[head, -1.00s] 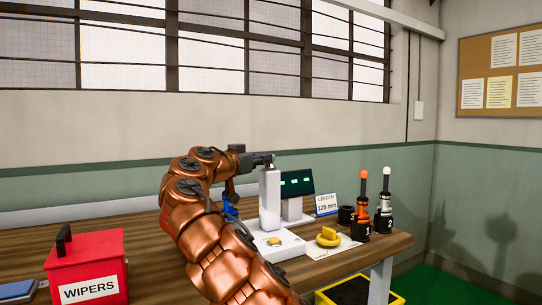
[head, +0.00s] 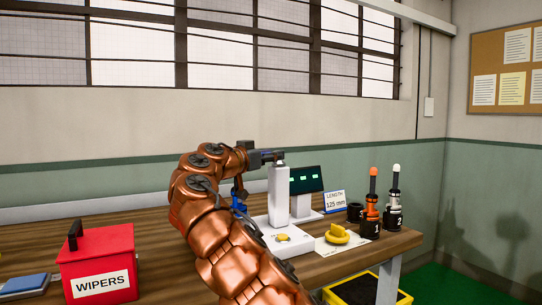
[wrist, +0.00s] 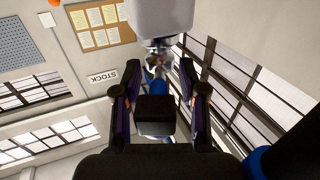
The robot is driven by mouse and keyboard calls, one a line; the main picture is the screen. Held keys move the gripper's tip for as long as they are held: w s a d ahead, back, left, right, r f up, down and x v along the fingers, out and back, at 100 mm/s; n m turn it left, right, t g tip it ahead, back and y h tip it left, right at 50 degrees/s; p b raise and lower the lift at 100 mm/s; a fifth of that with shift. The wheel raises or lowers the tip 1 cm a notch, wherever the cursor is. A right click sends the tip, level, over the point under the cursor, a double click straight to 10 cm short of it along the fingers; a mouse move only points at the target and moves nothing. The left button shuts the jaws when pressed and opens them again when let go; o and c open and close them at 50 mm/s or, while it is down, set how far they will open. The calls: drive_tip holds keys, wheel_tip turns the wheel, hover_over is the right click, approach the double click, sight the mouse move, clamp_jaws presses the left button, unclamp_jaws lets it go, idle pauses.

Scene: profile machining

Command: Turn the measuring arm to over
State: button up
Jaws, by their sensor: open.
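The measuring station's white post (head: 281,195) stands on a white base (head: 300,245) on the bench, with a small yellow piece (head: 283,237) on the base. My gripper (head: 266,157) points right at the top of the post. In the wrist view my gripper (wrist: 158,72) is open, its fingers apart on either side of a blue part (wrist: 158,86). The post (wrist: 160,15) fills the top centre, just beyond the fingertips. A blue and dark part (head: 238,201) shows left of the post, partly behind my arm. I cannot tell which part is the measuring arm.
A dark display (head: 306,180) and a length sign (head: 335,201) stand behind the post. A yellow part (head: 338,234) lies on a white sheet to the right. A red wipers box (head: 97,265) is at left.

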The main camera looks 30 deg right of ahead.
drive_tip(key=v, duration=1.2)
